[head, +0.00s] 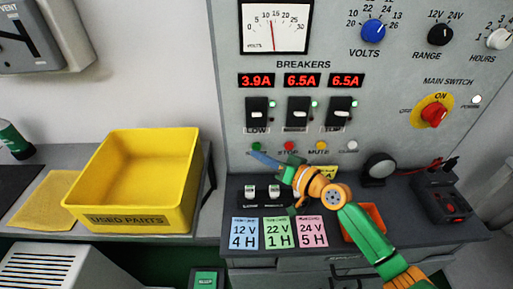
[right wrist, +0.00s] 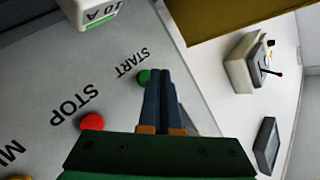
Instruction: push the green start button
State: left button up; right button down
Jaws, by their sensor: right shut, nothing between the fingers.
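The green start button (right wrist: 144,77) is on the grey panel, under the word START in the right wrist view. In the head view, it shows as a small green spot (head: 256,146) at the panel's lower left. My right gripper (head: 256,156) is shut and empty, its blue fingertips just below the button in the head view. In the right wrist view, the fingertips (right wrist: 163,78) overlap the button's edge and hide part of it. I cannot tell whether they touch it. My left gripper is not in view.
The red stop button (right wrist: 92,122) sits beside the start button. Breaker switches (head: 257,112) are above. Below are a grey ledge (head: 400,215) with coloured cards (head: 278,233) and two small switches. A yellow used parts bin (head: 130,220) stands to the left.

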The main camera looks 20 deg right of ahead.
jog(key=shift+w, duration=0.3)
jog(key=shift+w+d+b, duration=0.2)
jog(key=shift+w+b, duration=0.2)
jog(key=shift+b, duration=0.15)
dwell(0.4)
jog(key=shift+s, duration=0.15)
jog(key=shift+s+a+p, duration=0.2)
jog(key=shift+s+p, duration=0.35)
jog(key=shift+s, duration=0.1)
jog(key=shift+s, duration=0.1)
